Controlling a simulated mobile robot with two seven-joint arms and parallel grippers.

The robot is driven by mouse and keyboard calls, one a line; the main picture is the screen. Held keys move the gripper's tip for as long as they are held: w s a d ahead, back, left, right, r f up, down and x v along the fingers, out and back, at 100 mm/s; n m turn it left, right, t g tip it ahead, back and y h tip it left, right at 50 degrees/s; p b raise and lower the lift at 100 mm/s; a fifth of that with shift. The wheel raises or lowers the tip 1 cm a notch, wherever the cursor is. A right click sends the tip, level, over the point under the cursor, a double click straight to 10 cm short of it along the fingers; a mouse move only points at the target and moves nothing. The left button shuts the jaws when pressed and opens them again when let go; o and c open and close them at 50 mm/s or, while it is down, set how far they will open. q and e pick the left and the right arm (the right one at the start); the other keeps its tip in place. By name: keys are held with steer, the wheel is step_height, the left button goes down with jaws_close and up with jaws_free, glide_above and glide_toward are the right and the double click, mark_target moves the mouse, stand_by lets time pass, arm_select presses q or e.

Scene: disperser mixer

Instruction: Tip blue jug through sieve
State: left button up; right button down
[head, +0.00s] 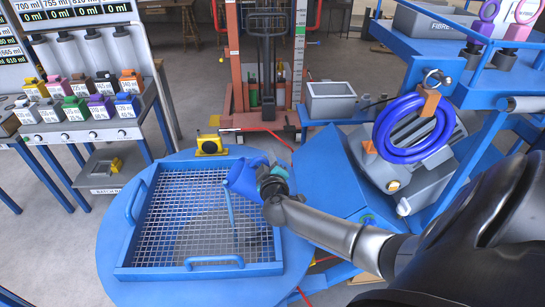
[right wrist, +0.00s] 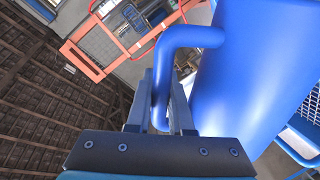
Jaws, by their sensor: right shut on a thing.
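The blue jug (head: 243,178) is tilted over the right back part of the sieve, its mouth toward the left. My right gripper (head: 273,184) is on the jug's right side. In the right wrist view, the fingers of my right gripper (right wrist: 165,112) are shut on the handle of the jug (right wrist: 240,75). A thin blue streak (head: 230,212), which looks like a pouring stream, runs from the jug's mouth down to the mesh. The sieve (head: 200,272) is a square blue frame with wire mesh and handles. A round grey area shows dimly through the mesh. My left gripper is out of view.
The sieve lies on a round blue top (head: 112,262). A yellow device (head: 209,145) stands behind the sieve. At the left, a dispenser rack (head: 85,110) holds several coloured containers. At the right are a blue-ringed machine (head: 415,130) and a grey open box (head: 331,100).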

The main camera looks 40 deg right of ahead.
mark_target(244, 158)
steer(key=shift+w+a+r+n, duration=0.2)
steer(key=shift+w+a+n, duration=0.15)
steer(key=shift+n, duration=0.35)
steer(key=shift+w+a, duration=0.15)
steer(key=shift+w+a+f+n+g+p, duration=0.1)
steer(key=shift+w+a+n+g+p, duration=0.15)
steer(key=shift+n+g+p, duration=0.35)
steer(key=shift+w+a+f+n+h+p, duration=0.3)
steer(key=shift+w+a+f+n+p, duration=0.2)
steer(key=shift+p, duration=0.3)
steer(key=shift+w+a+f+n+p, duration=0.45)
steer(key=shift+w+a+n, duration=0.1)
steer(key=shift+a+n, duration=0.25)
steer(key=shift+w+a+n+g+h+p, duration=0.3)
steer(key=shift+w+a+n+h+p, duration=0.1)
steer(key=shift+w+a+n, duration=0.1)
step_height(244, 158, up, 2)
steer(key=shift+r+p, duration=0.1)
steer(key=shift+p, duration=1.15)
steer(key=shift+s+r+p, duration=0.1)
steer(key=shift+r+p, duration=0.3)
steer(key=shift+r, duration=0.45)
